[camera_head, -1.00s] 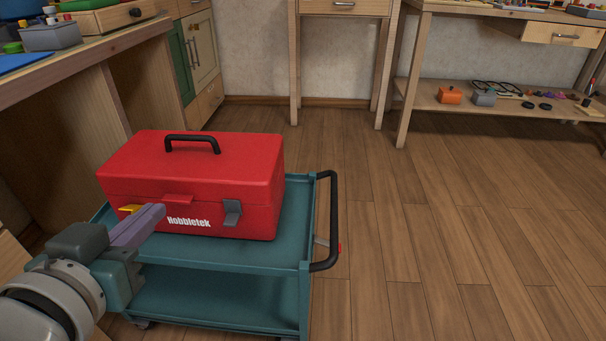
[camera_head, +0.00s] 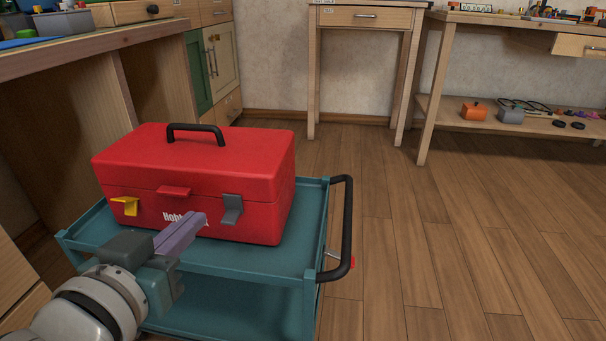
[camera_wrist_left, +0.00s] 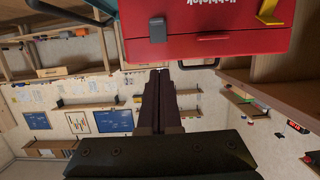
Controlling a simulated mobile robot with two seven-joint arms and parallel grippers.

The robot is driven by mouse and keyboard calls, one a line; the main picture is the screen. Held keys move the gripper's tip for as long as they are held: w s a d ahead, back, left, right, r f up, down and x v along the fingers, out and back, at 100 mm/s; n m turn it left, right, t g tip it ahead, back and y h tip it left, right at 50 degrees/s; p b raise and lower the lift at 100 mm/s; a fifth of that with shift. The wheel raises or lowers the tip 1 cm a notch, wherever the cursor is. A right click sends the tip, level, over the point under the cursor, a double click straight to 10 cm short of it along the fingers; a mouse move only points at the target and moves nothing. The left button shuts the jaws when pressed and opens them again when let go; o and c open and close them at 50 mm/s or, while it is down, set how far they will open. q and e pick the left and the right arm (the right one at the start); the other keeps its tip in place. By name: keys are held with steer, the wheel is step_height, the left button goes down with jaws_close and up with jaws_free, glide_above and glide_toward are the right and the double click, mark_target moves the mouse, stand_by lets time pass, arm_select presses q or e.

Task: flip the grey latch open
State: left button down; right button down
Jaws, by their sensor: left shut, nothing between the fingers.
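The red toolbox (camera_head: 150,170) sits on the top shelf of a teal cart, its lid down. The grey latch (camera_head: 231,209) is on its front face at the right. A yellow latch (camera_head: 125,206) is at the left of the front. My left gripper (camera_head: 197,220) is shut and empty, in front of the toolbox, left of and a little below the grey latch, covering part of the lettering. In the left wrist view the gripper (camera_wrist_left: 158,78) points toward the grey latch (camera_wrist_left: 157,30) with a gap between. My right gripper is not in view.
The teal cart (camera_head: 285,262) has a black handle (camera_head: 347,225) on its right. A wooden workbench (camera_head: 70,50) stands at the left. Another bench with a lower shelf (camera_head: 450,112) is at the back right. The wooden floor to the right is clear.

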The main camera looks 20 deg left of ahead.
arm_select(q)
steer(key=b, duration=0.3)
glide_toward(232, 206)
steer(key=w+r, duration=0.3)
steer(key=w, duration=0.1)
steer(key=f+b, duration=0.1)
steer(key=w+a+f+b, duration=0.1)
steer(key=shift+a+f, duration=0.1)
steer(key=shift+f, duration=0.25)
steer(key=shift+s+f+b, duration=0.15)
steer(key=shift+f+b, duration=0.65)
steer(key=shift+r, duration=0.1)
